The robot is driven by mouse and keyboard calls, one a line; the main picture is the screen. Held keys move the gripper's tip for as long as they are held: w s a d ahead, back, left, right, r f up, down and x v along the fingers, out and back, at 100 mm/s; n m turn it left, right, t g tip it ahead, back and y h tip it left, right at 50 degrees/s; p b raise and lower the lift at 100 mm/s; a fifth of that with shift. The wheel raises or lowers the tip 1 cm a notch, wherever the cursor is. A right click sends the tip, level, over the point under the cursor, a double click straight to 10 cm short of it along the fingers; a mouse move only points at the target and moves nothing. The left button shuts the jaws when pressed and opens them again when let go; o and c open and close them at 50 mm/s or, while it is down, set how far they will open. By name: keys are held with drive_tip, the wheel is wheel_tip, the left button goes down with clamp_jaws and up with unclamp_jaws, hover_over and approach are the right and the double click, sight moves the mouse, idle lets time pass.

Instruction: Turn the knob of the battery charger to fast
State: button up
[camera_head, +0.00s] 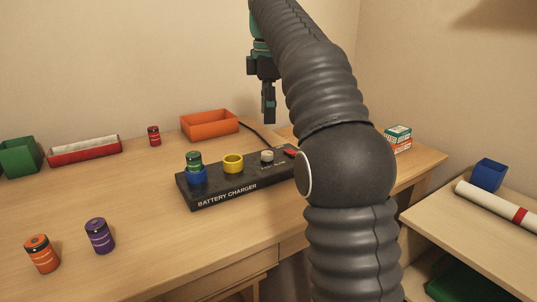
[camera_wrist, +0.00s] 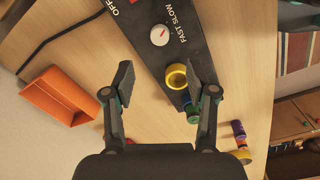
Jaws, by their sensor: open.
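The black battery charger (camera_head: 215,196) stands on the desk. Its white knob (camera_head: 267,156) sits near its right end, and it also shows in the wrist view (camera_wrist: 160,36), with a small red mark. The words FAST and SLOW are printed beside the knob; which one the mark points to is too small to tell. My gripper (camera_head: 268,112) is above the desk behind the charger's right end, pointing down. In the wrist view its two fingers (camera_wrist: 159,82) are wide apart with nothing between them, and the knob lies beyond their tips.
A green battery (camera_head: 195,159) stands in the charger's blue socket; the yellow socket (camera_head: 233,162) is beside it. A red switch (camera_head: 290,152) is right of the knob. An orange bin (camera_head: 210,126) is behind. Orange (camera_head: 41,254) and purple (camera_head: 99,236) batteries stand at front left.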

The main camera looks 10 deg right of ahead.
sight(268, 153)
drive_tip(key=f+b, duration=0.3)
drive_tip(key=f, duration=0.7)
drive_tip(key=shift+w+f+b, duration=0.2)
drive_tip(key=shift+b, duration=0.1)
clamp_jaws()
